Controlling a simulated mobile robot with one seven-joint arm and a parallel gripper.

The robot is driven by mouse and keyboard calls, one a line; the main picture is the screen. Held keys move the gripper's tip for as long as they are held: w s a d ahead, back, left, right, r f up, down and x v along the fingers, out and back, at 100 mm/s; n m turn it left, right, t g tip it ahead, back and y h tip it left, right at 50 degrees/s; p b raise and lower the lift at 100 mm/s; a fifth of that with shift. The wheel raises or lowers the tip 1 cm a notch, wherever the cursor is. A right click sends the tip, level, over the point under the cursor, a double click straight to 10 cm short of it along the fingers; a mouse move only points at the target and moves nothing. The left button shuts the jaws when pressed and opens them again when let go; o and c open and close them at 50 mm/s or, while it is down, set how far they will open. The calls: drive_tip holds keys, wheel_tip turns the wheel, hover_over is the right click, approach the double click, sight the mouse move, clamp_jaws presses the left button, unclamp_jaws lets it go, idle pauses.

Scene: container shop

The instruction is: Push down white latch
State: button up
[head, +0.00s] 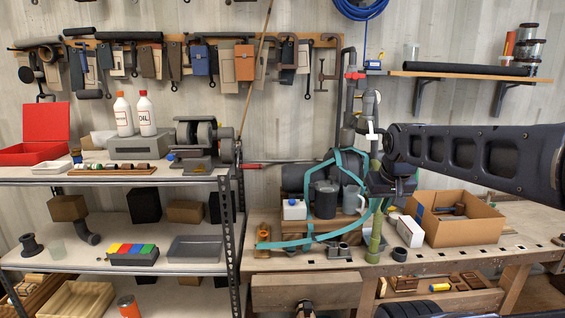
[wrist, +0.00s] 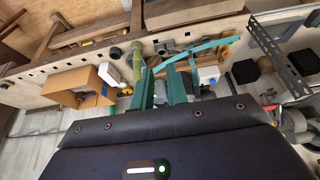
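A small white lever-like piece (head: 372,131) shows on the upright pipe fittings at the back wall in the head view. It may be the white latch, but it is too small to tell. My gripper (head: 383,190) hangs at the end of my arm, in front of and below that white piece and apart from it in the picture. In the wrist view my dark hand body fills the bottom. Two teal bars (wrist: 162,88) stand just beyond its edge; I cannot tell whether they are my fingers or straps. The white piece is not clear there.
A metal shelf (head: 110,182) stands left. A wall shelf (head: 455,75) hangs above my arm.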

drive_tip(key=o, duration=0.3)
drive_tip(key=shift+s, duration=0.15)
drive_tip(key=o, duration=0.4)
drive_tip(key=shift+r, duration=0.1)
drive_tip(key=shift+o, duration=1.1)
drive_tip(key=w+d+r+g, duration=0.2)
drive_tip(key=w+r, duration=1.2)
drive_tip(key=w, duration=0.1)
drive_tip(key=shift+d+r, duration=0.2)
drive_tip(key=shift+d, duration=0.2)
drive_tip(key=g, duration=0.3)
approach(372, 135)
wheel_tip(372, 135, down, 9)
drive_tip(key=shift+r, duration=0.15)
drive_tip(key=c, duration=1)
